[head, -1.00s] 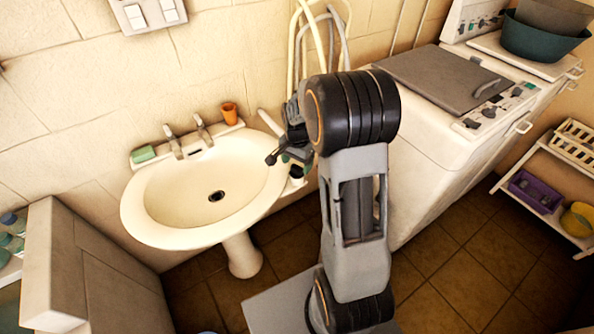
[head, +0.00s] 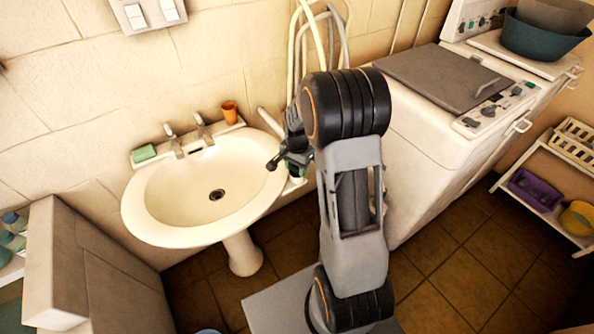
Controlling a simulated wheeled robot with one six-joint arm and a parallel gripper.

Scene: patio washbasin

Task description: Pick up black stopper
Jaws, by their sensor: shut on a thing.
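My gripper (head: 284,167) is over the right rim of the white washbasin (head: 138,217), reaching in from the right. It is small and dark in the head view. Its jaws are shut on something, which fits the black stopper. The stopper's outline cannot be told apart from the dark fingers. The drain (head: 216,194) in the bowl is a dark round opening, apart from the gripper to its left.
A green soap bar (head: 144,153) and an orange cup (head: 229,111) stand on the basin's back ledge beside two taps (head: 203,130). Pale hoses hang behind my arm. A white washing machine (head: 420,150) stands to the right. The bowl is clear.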

